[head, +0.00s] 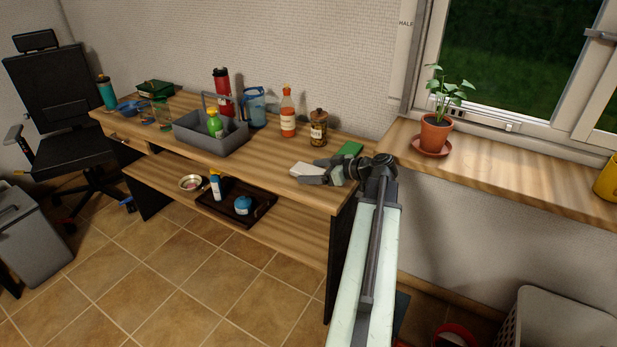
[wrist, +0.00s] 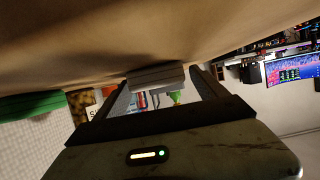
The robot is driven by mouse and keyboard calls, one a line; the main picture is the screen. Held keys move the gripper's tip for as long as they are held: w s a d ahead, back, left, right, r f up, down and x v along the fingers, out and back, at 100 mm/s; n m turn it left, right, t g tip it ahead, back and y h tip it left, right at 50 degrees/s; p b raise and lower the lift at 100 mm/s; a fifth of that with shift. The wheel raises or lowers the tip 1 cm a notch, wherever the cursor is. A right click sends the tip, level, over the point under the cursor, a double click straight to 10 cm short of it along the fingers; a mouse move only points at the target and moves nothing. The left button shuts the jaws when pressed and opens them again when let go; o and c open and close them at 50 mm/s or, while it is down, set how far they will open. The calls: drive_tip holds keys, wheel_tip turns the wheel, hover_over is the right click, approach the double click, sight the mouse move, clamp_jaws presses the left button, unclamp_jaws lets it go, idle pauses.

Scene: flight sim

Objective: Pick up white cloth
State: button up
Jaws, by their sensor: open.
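A small whitish flat thing, likely the white cloth (head: 302,169), lies on the desk top near its front right edge in the head view. My gripper (head: 322,174) is low over the desk right beside it, and partly covers it. I cannot tell whether they touch.
On the desk (head: 265,160) stand a grey caddy (head: 205,142), an orange-capped bottle (head: 288,118), a jar (head: 318,130) and a green block (head: 351,149) close to my gripper. A potted plant (head: 436,133) stands on the sill. A dark tray (head: 262,204) is on the lower shelf.

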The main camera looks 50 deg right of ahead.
drive_tip(key=shift+w, duration=0.15)
drive_tip(key=c, duration=1.4)
drive_tip(key=shift+c, duration=0.2)
drive_tip(key=shift+a, duration=0.1)
